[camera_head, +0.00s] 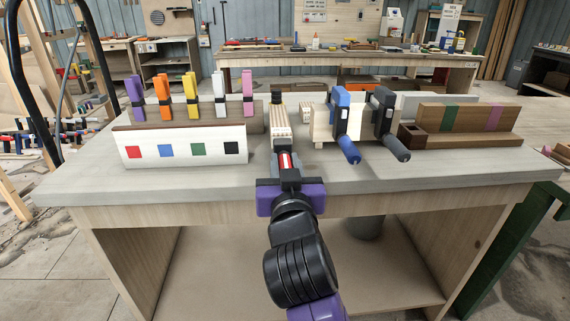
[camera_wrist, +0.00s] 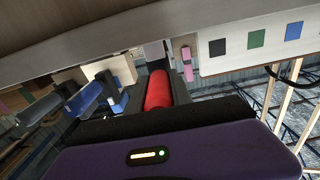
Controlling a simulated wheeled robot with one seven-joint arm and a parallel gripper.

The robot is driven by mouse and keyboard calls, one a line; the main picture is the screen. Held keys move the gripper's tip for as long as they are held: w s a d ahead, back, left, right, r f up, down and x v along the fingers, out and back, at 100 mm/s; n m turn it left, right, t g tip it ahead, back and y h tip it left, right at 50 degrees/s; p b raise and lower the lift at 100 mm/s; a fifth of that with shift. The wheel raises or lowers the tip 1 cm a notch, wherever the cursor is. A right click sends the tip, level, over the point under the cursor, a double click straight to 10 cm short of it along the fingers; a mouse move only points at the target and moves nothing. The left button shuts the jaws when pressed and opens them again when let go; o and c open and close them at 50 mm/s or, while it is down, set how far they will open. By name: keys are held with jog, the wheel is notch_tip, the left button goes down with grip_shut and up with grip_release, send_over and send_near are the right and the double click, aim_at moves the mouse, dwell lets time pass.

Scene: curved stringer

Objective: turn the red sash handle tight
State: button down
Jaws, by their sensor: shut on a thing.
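The red sash handle (camera_head: 285,162) points toward me from the clamp at the middle of the bench. It also shows in the wrist view (camera_wrist: 159,90), where it runs from the clamp down to my gripper. My gripper (camera_head: 287,178) is shut on the red handle, and its fingers hide the near end of it. The clamp's dark upper end (camera_head: 276,97) rises behind the layered wooden workpiece (camera_head: 281,122). The rest of the clamp is mostly hidden by the workpiece and my gripper.
Right of it are clamps with a blue handle (camera_head: 350,150) and a dark grey handle (camera_head: 396,148). On the left, a white board (camera_head: 183,147) with coloured squares stands before several upright coloured clamps (camera_head: 191,86). The bench top (camera_head: 100,186) is bare along its front left.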

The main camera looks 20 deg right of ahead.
jog(key=c, duration=1.2)
grip_release()
jog(key=shift+f, duration=0.2)
jog(key=shift+c, duration=0.2)
jog(key=shift+o, duration=0.5)
jog(key=shift+r, duration=0.1)
jog(key=v, duration=0.7)
jog(key=shift+s, duration=0.35)
jog(key=shift+a, duration=0.1)
jog(key=v, duration=0.9)
jog(key=shift+p, duration=0.35)
jog(key=shift+s, duration=0.1)
